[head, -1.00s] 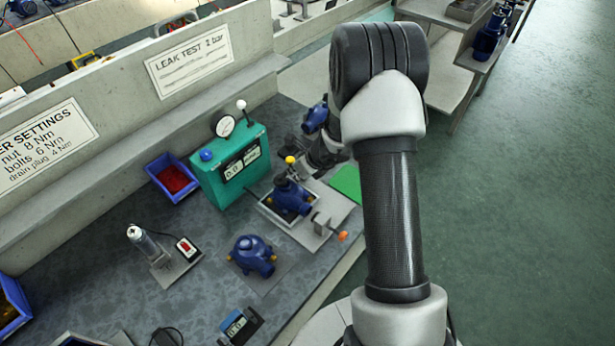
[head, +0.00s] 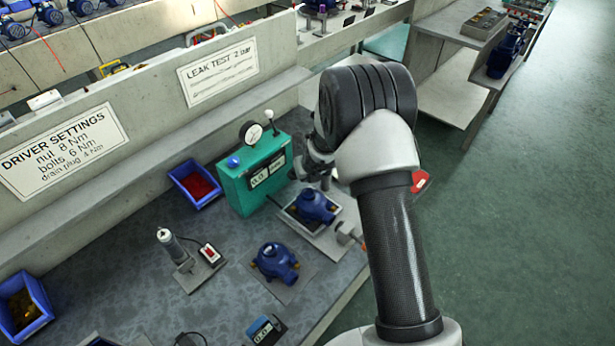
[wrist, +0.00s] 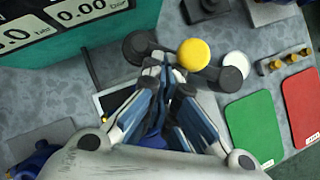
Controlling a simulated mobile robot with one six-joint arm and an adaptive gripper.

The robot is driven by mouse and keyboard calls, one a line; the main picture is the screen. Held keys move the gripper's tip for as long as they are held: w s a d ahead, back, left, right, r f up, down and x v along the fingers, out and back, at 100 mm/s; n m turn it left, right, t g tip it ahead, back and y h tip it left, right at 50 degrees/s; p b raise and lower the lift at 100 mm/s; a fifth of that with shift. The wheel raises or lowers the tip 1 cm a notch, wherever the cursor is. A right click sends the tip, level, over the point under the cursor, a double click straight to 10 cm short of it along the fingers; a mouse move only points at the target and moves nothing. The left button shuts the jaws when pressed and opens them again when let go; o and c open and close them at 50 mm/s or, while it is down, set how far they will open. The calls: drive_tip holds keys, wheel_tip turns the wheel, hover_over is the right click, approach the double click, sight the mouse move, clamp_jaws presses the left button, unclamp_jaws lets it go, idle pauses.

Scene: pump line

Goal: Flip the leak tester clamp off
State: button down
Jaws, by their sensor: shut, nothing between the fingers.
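The teal leak tester (head: 240,190) stands on the bench in the head view, with a gauge on top; its display reads 0.00 bar in the wrist view (wrist: 85,12). In front of it a blue pump (head: 315,205) sits in a tray. A yellow ball knob (wrist: 194,54), apparently on the clamp, shows in the wrist view beside dark rounded parts. My gripper (wrist: 163,70) is shut and empty, its fingertips just left of the yellow knob; I cannot tell whether they touch. My arm hides the clamp in the head view.
A second blue pump (head: 275,262) sits on a pad, near a driver on a stand (head: 172,245). A blue bin of red parts (head: 196,184) is left of the tester. Green (wrist: 250,125) and red (wrist: 302,103) mats lie right of the gripper.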

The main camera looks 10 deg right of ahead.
drive_tip(key=w+m+h+p, duration=0.1)
drive_tip(key=m, duration=0.1)
drive_tip(key=w+m+h, duration=0.1)
drive_tip(key=m, duration=0.2)
drive_tip(key=w+m+g+h+p, duration=0.1)
drive_tip(key=m+h, duration=0.1)
drive_tip(key=shift+w+a+r+m+p, duration=0.1)
drive_tip(key=shift+a+r+m+p, duration=0.05)
drive_tip(key=shift+a+m+p, duration=0.15)
drive_tip(key=shift+w+d+p, duration=0.2)
drive_tip(key=shift+w+p, duration=0.1)
drive_tip(key=shift+w, duration=0.15)
idle(0.6)
